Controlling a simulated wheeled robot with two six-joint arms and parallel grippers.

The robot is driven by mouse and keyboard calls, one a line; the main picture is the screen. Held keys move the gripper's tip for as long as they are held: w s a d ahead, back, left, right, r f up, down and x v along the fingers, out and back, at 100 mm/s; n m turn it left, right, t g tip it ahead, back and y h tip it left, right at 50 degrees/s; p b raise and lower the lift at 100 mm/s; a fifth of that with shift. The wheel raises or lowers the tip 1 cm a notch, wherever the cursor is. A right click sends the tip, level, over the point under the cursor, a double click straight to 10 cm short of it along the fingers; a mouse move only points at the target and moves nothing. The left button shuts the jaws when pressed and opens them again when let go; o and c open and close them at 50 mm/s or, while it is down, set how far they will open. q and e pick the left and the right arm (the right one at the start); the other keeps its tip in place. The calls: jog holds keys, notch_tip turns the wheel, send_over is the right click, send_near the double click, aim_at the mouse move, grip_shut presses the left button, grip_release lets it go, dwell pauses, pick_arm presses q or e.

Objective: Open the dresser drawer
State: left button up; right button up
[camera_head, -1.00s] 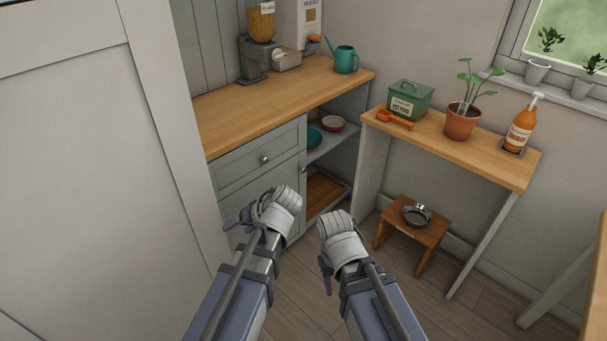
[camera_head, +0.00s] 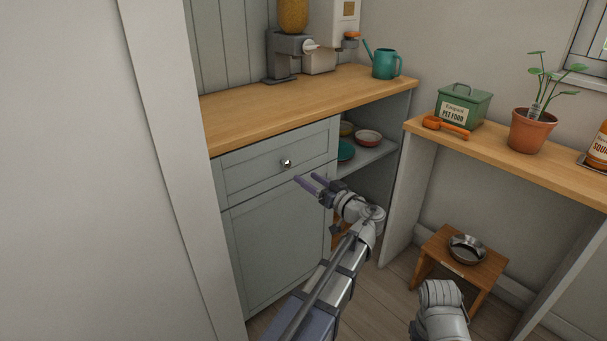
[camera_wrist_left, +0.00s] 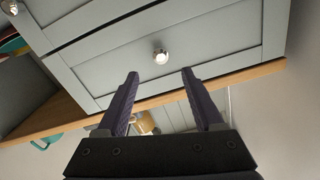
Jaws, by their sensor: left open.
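The dresser drawer (camera_head: 248,170) is a grey-green front under the wooden top, and it is closed. Its round silver knob (camera_head: 286,163) is at the middle of the front. My left gripper (camera_head: 307,180) is open and empty, just to the right of the knob and in front of the drawer. In the left wrist view the knob (camera_wrist_left: 160,56) lies beyond and between the spread fingertips (camera_wrist_left: 160,72), and nothing touches it. My right arm shows at the bottom right of the head view, but its fingers are out of sight.
Below the drawer is a cupboard door (camera_head: 277,240). Open shelves with bowls (camera_head: 368,138) are to its right. A side table (camera_head: 480,145) and a small stool (camera_head: 458,268) stand further right. A tall white panel (camera_head: 85,180) fills the left.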

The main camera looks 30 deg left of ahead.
aim_at(288, 166)
pick_arm(q)
jog(key=shift+x, duration=3.95)
grip_shut()
jog(key=shift+s, duration=0.1)
